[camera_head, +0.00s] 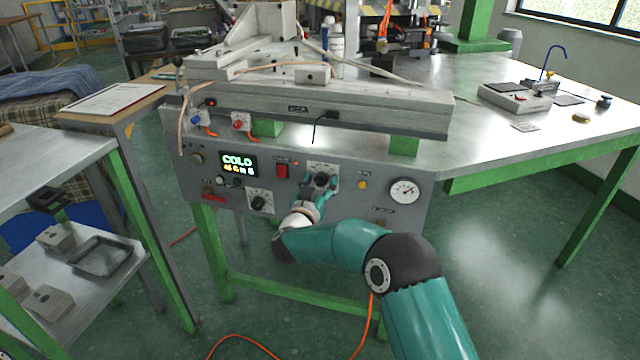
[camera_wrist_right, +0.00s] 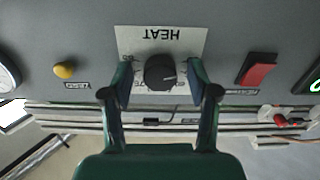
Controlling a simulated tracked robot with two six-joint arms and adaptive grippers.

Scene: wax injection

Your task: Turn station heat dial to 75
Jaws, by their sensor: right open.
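The station heat dial (camera_head: 322,179) is a black round knob on the grey front panel of the station. In the right wrist view the heat dial (camera_wrist_right: 160,72) sits on a white plate marked HEAT, which appears upside down. My right gripper (camera_head: 319,188) is at the panel, in front of the dial. In the right wrist view its two fingers stand open, one on each side of the knob, with a visible gap on both sides. The fingers hide part of the scale, so I cannot read the dial's setting. My left gripper is not in view.
A lit display (camera_head: 238,164) reads COLD, with a smaller unclear line below. Near the dial are a red switch (camera_head: 282,171), a yellow button (camera_head: 362,185), a second black knob (camera_head: 259,201) and a round gauge (camera_head: 404,191). A shelf with grey blocks stands at left.

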